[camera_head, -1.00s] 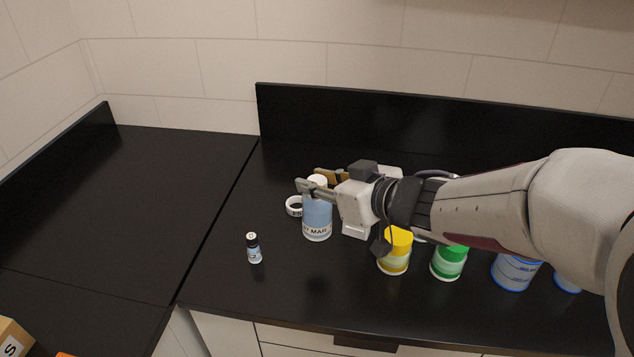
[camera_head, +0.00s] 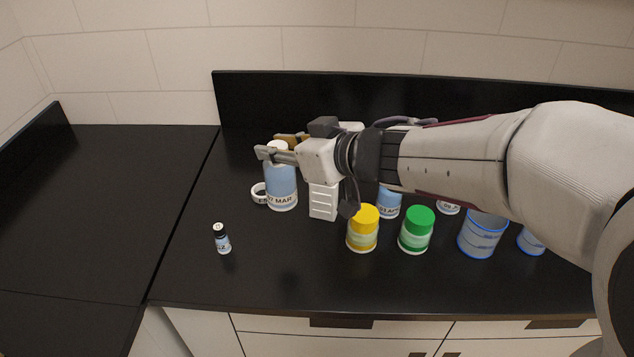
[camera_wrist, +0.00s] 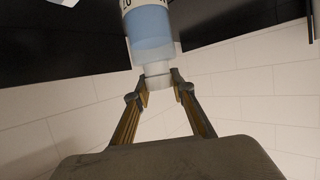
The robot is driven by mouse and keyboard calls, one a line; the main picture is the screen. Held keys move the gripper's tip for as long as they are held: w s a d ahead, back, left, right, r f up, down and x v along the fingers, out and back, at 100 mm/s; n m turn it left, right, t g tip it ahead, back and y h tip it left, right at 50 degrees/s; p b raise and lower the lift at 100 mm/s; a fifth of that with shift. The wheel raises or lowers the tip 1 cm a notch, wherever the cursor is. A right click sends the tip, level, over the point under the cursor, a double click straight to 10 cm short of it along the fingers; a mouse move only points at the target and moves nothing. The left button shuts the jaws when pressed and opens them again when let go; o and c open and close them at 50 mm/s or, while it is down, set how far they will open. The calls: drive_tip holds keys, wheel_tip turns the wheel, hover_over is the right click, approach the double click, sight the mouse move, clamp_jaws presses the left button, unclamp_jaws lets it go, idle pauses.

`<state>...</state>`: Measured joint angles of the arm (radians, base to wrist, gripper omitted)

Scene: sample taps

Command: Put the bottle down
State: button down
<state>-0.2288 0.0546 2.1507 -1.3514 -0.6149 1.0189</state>
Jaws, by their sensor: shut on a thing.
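The bottle (camera_head: 281,185) is blue with a white label band reading "MAR" and a pale neck. My gripper (camera_head: 279,149) is shut on its neck from the right and keeps it upright. In the camera_wrist view the two fingers (camera_wrist: 160,83) close around the neck, with the bottle (camera_wrist: 149,26) beyond them. The bottle's base appears at or just above the black counter (camera_head: 300,275); I cannot tell if it touches. A white ring-shaped item (camera_head: 259,192) is just left of the bottle, partly hidden by it.
A yellow-capped jar (camera_head: 363,229), a green-capped jar (camera_head: 416,230), another blue bottle (camera_head: 389,203) and blue-rimmed containers (camera_head: 482,236) stand to the right.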

drive_tip(key=shift+r, duration=0.5)
drive_tip(key=shift+w+r, duration=0.1)
drive_tip(key=shift+w, duration=0.15)
drive_tip(key=w+d+m+t, duration=0.1)
drive_tip(key=w+d, duration=0.2)
drive_tip(key=w, duration=0.8)
drive_tip(key=w+d, duration=0.3)
drive_tip(key=w, duration=0.8)
drive_tip(key=shift+h, duration=0.4)
drive_tip(key=shift+s+f, duration=0.15)
drive_tip(key=shift+f, duration=1.15)
drive_tip(key=shift+s+f, duration=0.1)
drive_tip(key=shift+f, duration=1.3)
drive_tip(key=shift+f, duration=3)
